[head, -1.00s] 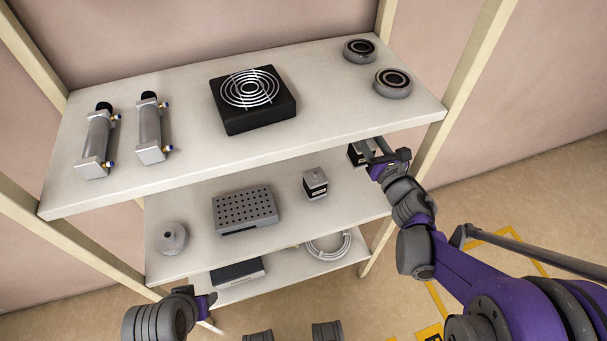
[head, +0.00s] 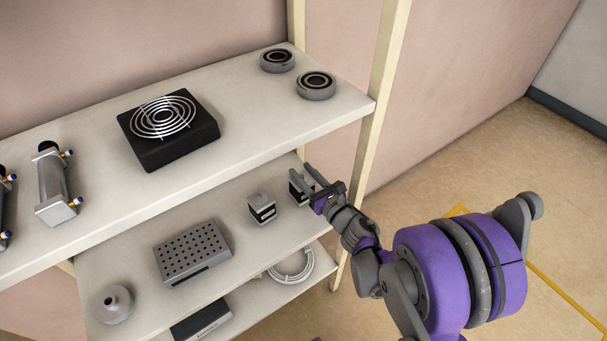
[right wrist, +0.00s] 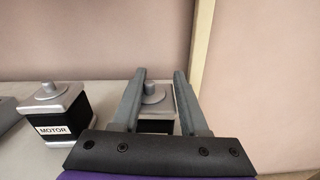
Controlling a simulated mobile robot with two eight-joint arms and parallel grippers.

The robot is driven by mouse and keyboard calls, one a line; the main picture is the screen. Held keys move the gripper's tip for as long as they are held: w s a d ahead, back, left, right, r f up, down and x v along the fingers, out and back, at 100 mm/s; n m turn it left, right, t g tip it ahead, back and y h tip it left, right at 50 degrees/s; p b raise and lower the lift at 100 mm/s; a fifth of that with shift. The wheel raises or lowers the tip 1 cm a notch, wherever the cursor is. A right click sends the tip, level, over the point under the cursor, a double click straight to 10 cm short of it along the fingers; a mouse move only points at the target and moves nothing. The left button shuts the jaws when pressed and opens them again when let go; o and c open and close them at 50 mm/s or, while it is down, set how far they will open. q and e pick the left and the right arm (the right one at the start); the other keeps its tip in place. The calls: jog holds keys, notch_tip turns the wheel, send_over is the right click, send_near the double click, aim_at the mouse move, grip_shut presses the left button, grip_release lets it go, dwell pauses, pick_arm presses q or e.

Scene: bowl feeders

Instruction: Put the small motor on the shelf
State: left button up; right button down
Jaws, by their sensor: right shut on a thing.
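A small motor (head: 299,189), dark with a grey top, is at the right end of the middle shelf (head: 232,200). My right gripper (head: 309,178) is shut on it. In the right wrist view the motor (right wrist: 154,112) shows between the two fingers of my right gripper (right wrist: 158,88), its lower part hidden by the gripper body. I cannot tell whether its base touches the shelf. A second, like motor (head: 262,208) stands upright to its left on the same shelf; its MOTOR label shows in the right wrist view (right wrist: 62,115). My left gripper is out of view.
The top shelf (head: 243,118) overhangs, with a black fan (head: 168,130), two round grey parts (head: 317,86) and cylinders (head: 55,185). A perforated grey box (head: 192,252) and a grey cone-like part (head: 114,304) share the middle shelf. A cream post (head: 368,130) stands close behind my right gripper.

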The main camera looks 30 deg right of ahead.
jog(key=shift+r, duration=0.1)
jog(key=shift+f, duration=0.2)
jog(key=shift+c, duration=2.1)
grip_release()
jog(key=shift+s+r, duration=0.1)
jog(key=shift+r, duration=0.05)
jog(key=shift+s+r, duration=0.1)
jog(key=shift+s, duration=0.1)
jog(key=s, duration=0.3)
jog(key=s+d, duration=0.1)
jog(key=s, duration=0.7)
jog(key=shift+s+d, duration=0.25)
jog(key=shift+d, duration=0.05)
